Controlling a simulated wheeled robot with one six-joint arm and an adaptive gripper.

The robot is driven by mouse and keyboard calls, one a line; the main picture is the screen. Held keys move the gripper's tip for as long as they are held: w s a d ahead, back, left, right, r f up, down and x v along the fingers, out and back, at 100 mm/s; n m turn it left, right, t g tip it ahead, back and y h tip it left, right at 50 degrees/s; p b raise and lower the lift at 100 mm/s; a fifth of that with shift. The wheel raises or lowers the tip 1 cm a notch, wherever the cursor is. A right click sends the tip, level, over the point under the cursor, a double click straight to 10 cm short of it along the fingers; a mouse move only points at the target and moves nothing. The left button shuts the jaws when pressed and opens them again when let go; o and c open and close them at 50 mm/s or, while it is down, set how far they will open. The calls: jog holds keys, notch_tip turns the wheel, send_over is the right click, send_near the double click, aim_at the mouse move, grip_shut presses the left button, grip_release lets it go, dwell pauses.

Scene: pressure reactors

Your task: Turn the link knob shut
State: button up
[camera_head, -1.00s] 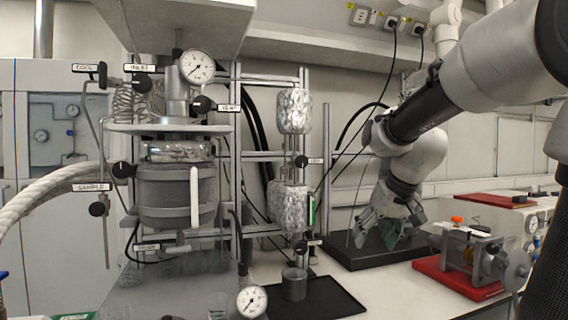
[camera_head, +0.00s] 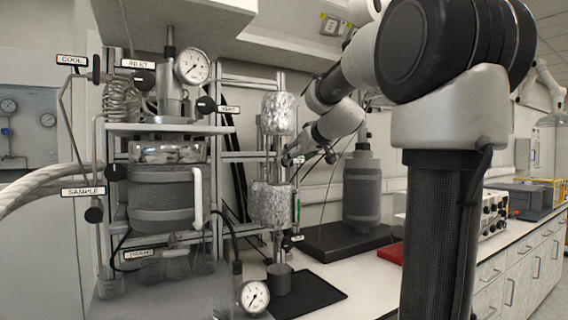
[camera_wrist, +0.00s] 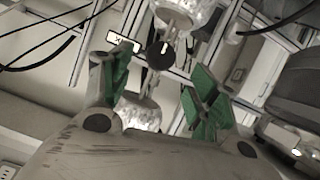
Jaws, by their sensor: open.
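The link knob (camera_wrist: 160,55) is a round black knob with a pale mark on its face, on the pipe between the two foil-wrapped cylinders. A small white label (camera_wrist: 122,42) sits beside it; its text is too small to read. In the wrist view the knob lies beyond and between my green-padded fingertips, apart from them. My gripper (camera_wrist: 160,78) is open and empty. In the head view my gripper (camera_head: 290,158) is beside the pipe between the upper foil cylinder (camera_head: 279,113) and the lower foil cylinder (camera_head: 271,205), and the knob is hidden there.
The reactor vessel (camera_head: 163,197) with its gauge (camera_head: 192,67) and labelled knobs stands at left. A second gauge (camera_head: 254,297) is low in front. A grey bottle (camera_head: 361,190) stands on a black plate behind my arm. Metal frame bars and cables surround the foil cylinders.

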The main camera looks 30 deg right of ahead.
jog(key=x, duration=0.7)
jog(key=shift+w+f, duration=0.2)
jog(key=shift+w, duration=0.15)
jog(key=c, duration=1)
